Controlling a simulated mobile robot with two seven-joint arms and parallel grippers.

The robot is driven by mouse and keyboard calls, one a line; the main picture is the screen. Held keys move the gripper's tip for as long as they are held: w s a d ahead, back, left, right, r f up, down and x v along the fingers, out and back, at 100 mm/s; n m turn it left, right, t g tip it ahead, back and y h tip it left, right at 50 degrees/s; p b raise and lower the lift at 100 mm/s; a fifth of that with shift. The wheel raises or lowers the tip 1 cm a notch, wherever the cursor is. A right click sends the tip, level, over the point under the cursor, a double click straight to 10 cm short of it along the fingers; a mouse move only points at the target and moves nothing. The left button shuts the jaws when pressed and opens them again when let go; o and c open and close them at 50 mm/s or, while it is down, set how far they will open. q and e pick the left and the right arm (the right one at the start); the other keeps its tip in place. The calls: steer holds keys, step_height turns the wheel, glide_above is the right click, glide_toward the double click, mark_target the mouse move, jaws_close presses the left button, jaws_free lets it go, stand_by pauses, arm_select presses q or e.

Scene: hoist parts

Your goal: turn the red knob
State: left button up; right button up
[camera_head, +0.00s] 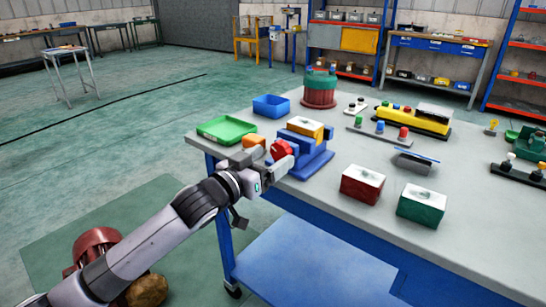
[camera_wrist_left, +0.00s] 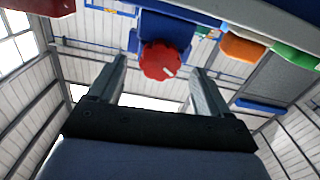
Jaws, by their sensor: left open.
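The red knob (camera_head: 281,149) sits on the front of a blue device (camera_head: 312,163) with a yellow block (camera_head: 305,128) on top, near the left end of the table. My left gripper (camera_head: 267,161) is open at the table's edge, close to the knob. In the left wrist view the round red knob (camera_wrist_left: 164,62), with a small white mark, appears between the two spread fingers (camera_wrist_left: 160,70). Gaps show on both sides of it; I cannot tell how far ahead of the fingertips it is. My right gripper is not in view.
A green tray (camera_head: 226,130), a blue bin (camera_head: 271,106) and an orange block (camera_head: 253,141) are near the gripper. Red (camera_head: 362,185) and green (camera_head: 421,204) boxes stand to the right.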

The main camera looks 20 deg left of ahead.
arm_select(q)
steer(key=shift+x, duration=0.85)
steer(key=c, duration=1)
steer(key=shift+c, duration=0.2)
